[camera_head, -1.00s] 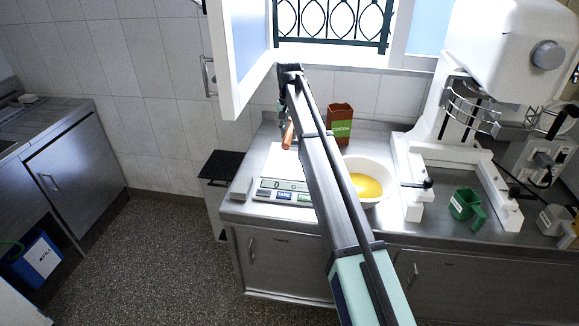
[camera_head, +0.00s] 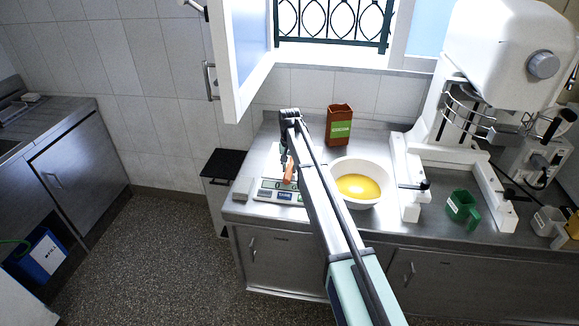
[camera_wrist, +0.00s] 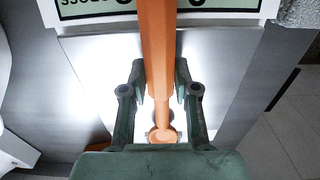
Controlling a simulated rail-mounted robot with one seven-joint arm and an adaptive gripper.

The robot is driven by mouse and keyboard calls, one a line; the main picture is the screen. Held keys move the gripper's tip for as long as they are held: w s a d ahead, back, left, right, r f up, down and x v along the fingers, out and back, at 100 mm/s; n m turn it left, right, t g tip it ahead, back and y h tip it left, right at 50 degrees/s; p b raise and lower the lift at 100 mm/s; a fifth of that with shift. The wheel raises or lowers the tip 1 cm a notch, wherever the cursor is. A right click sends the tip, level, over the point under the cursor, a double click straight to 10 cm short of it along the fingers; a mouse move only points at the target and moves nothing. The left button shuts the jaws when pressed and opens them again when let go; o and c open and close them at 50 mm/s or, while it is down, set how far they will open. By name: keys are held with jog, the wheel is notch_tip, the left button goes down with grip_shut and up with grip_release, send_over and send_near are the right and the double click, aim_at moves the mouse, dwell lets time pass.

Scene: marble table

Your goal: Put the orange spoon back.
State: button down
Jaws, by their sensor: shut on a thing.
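The orange spoon (camera_wrist: 158,45) is between the fingers of my gripper (camera_wrist: 158,85) in the wrist view. My gripper is shut on it. In the head view the orange spoon (camera_head: 290,171) hangs below my gripper (camera_head: 285,160), in front of the scale's display. The scale (camera_head: 268,192) shows at the left of the counter, and its display edge (camera_wrist: 205,12) crosses the top of the wrist view. I cannot tell whether the spoon touches the scale. My arm hides part of the scale's right side.
A white bowl (camera_head: 341,165) with yellow contents stands right of my arm. A brown cocoa box (camera_head: 339,122) stands behind it. A large white mixer (camera_head: 490,60) and a green cup (camera_head: 461,206) are further right. An open cabinet door (camera_head: 243,60) hangs at the back left.

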jog(key=shift+f, duration=0.3)
jog(key=c, duration=0.9)
grip_release()
